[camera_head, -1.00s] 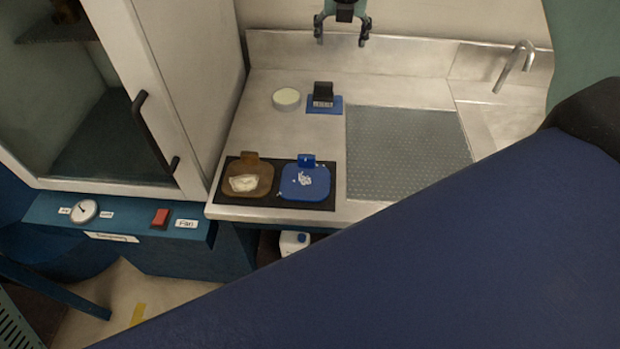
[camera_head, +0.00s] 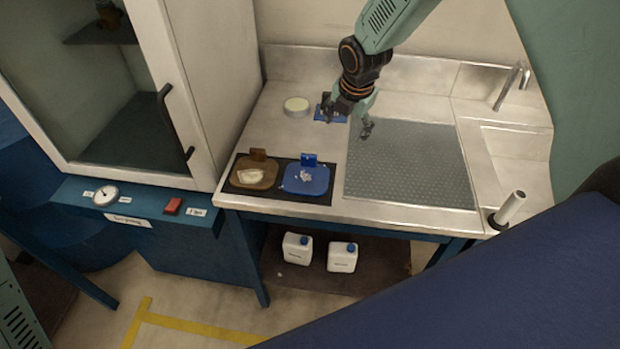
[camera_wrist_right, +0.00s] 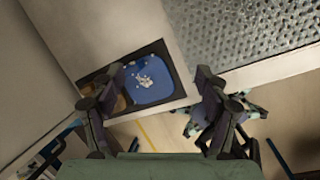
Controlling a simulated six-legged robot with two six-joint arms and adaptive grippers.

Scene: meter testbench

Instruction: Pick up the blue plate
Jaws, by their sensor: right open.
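The blue plate (camera_head: 305,181) lies on a black mat (camera_head: 283,196) near the front edge of the steel bench, with white pieces on it and a raised blue tab at its back. It also shows in the right wrist view (camera_wrist_right: 150,80), seen between the fingers. My right gripper (camera_head: 349,117) is open and empty above the bench, behind and to the right of the plate. In the right wrist view my right gripper (camera_wrist_right: 160,108) has its fingers spread wide. My left gripper is not in view.
A brown plate (camera_head: 254,174) with a whitish lump sits left of the blue one. A round white dish (camera_head: 297,106) and a small blue item (camera_head: 325,112) stand behind. A perforated grey panel (camera_head: 410,165) lies right.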

